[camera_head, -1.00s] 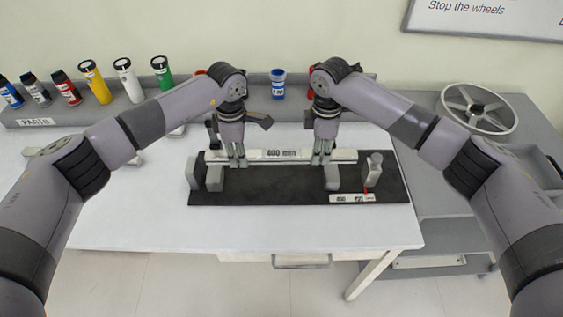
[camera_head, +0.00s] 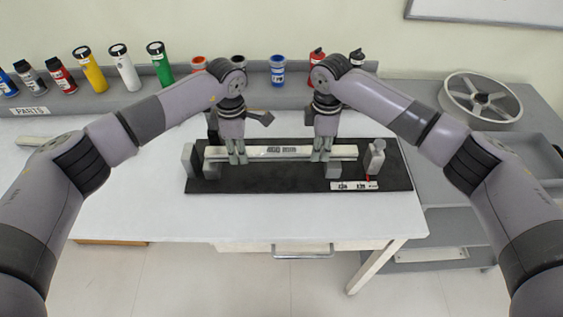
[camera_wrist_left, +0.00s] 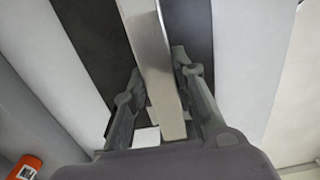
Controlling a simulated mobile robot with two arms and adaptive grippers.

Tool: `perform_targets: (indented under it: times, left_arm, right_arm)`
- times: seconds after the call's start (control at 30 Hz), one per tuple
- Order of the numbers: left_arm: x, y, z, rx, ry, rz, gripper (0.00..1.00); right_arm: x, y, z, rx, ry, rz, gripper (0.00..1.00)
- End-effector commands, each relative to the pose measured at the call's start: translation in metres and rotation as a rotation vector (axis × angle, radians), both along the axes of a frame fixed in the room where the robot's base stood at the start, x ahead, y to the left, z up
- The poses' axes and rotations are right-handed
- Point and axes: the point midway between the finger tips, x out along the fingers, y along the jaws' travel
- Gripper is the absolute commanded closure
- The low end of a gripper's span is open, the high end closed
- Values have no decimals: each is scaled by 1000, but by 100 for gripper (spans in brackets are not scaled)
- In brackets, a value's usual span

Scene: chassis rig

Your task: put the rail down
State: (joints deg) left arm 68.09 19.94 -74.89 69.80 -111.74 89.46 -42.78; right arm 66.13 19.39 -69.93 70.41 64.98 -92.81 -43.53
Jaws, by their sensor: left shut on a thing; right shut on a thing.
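The rail (camera_head: 285,153) is a long pale metal bar with a "400 mm" label, lying level left to right over a black fixture plate (camera_head: 270,185). My left gripper (camera_head: 237,159) is shut on its left part, and the rail (camera_wrist_left: 158,70) runs between the fingers (camera_wrist_left: 160,105) in the left wrist view. My right gripper (camera_head: 320,156) is shut on its right part. Grey support blocks stand below, one at the left (camera_head: 213,171) and one at the right (camera_head: 333,171). I cannot tell whether the rail touches them.
A scale label (camera_head: 354,185) lies on the front right edge. Bottles line the back shelf. The white table front (camera_head: 250,215) is clear.

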Motion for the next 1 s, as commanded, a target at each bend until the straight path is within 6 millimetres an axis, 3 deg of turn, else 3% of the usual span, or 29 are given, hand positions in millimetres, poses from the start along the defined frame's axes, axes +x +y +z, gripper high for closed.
perform_targets:
  times: [0.13, 0.17, 0.43, 0.77, 1.0]
  left_arm:
    - [0, 0, -13, 0, 0, 1, 100]
    - [0, 0, -10, 1, -1, 1, 74]
    - [0, 0, -9, 1, 0, 0, 56]
    - [0, 0, -7, 0, -1, 0, 55]
    - [2, 0, 26, -1, -5, -2, 55]
  right_arm:
    - [0, 0, -13, 0, -1, -1, 100]
    - [0, 0, -10, 0, -1, -1, 74]
    - [0, 0, -9, 0, 0, 0, 56]
    - [0, 0, -9, 0, 0, 0, 55]
    - [0, 0, -9, 0, 0, 0, 55]
